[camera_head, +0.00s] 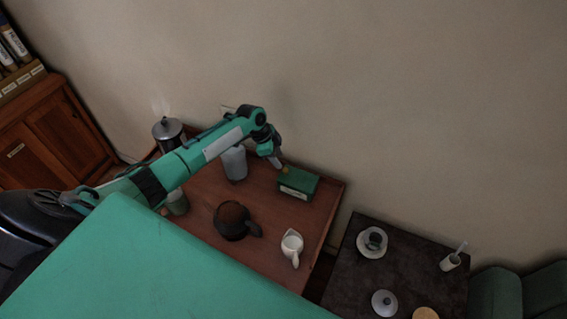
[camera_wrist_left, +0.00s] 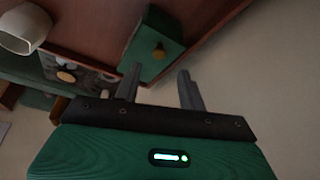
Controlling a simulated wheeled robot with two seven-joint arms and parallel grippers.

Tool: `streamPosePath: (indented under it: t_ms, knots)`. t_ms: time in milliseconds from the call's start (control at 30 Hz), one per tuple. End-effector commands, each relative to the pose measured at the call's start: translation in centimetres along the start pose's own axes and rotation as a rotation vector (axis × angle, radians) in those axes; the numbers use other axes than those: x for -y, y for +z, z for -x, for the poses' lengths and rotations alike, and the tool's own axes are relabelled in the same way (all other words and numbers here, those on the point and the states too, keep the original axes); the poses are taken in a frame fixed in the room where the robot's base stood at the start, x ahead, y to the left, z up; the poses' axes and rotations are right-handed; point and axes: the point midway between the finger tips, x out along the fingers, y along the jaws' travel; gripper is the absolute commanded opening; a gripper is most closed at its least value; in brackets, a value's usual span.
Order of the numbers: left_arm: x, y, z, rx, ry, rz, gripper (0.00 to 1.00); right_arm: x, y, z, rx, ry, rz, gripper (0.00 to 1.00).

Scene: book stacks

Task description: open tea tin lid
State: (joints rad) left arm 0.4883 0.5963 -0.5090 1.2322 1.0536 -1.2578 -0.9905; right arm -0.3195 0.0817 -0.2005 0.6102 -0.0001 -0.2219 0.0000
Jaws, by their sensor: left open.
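The tea tin (camera_head: 298,184) is a green box with a pale label on its front, near the right end of the wooden table. Its lid looks shut. In the left wrist view the tin (camera_wrist_left: 150,25) shows a small gold knob (camera_wrist_left: 159,52). My left gripper (camera_head: 281,163) reaches over the table to the tin's upper left edge, close to the knob. In the left wrist view the two fingers of my left gripper (camera_wrist_left: 158,80) are apart with nothing between them, and the knob appears just beyond the gap. I cannot tell whether they touch the tin. My right gripper is not in view.
On the wooden table (camera_head: 265,252) stand a grey canister (camera_head: 235,165), a dark teapot (camera_head: 230,221), a white creamer (camera_head: 291,246) and a greenish cup (camera_head: 177,203). The wall (camera_head: 420,110) is close behind. A dark table (camera_head: 340,280) with dishes stands at right.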

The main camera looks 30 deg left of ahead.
Motion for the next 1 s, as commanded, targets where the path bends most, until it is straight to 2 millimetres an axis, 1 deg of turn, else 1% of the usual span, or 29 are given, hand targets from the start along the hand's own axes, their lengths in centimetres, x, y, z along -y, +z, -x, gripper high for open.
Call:
streamPosePath:
  t_ms: [33,100,200,233,367,500,633,767,800,867,900,967,1000]
  knots:
    - [-0.1,-0.2,-0.9,0.0,0.003,0.003,0.41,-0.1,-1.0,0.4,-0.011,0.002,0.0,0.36]
    - [-0.1,-0.1,-2.1,0.001,0.003,0.002,0.41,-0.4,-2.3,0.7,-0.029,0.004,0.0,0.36]
    - [-0.1,-0.1,-3.5,0.001,0.002,0.001,0.41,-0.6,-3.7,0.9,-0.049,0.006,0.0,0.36]
    - [0.0,-0.1,-3.8,0.0,0.001,0.002,0.41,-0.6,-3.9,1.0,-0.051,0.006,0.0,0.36]
    - [0.0,-0.1,-5.0,0.0,0.0,0.001,0.41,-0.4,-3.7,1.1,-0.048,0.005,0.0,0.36]
    - [0.0,0.0,-5.6,0.0,0.0,0.0,0.41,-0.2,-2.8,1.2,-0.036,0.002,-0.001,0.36]
    - [0.0,0.0,-5.7,0.001,0.0,0.0,0.41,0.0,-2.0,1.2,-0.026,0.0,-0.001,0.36]
    - [0.0,0.0,-5.7,0.001,0.0,0.0,0.41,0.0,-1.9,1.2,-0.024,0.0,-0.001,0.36]
    - [0.0,0.0,-5.7,0.001,0.0,0.0,0.39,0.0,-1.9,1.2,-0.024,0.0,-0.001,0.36]
    - [0.0,0.0,-5.7,0.001,0.0,0.0,0.27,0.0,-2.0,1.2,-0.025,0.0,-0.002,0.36]
    - [0.0,0.0,-5.7,0.001,0.0,0.0,0.19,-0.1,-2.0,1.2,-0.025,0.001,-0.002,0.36]
    - [0.0,0.0,-5.7,0.001,0.0,0.0,0.08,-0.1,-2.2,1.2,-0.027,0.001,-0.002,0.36]
    - [0.0,0.0,-5.7,0.001,0.0,0.0,0.0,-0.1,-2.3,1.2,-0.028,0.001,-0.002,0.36]
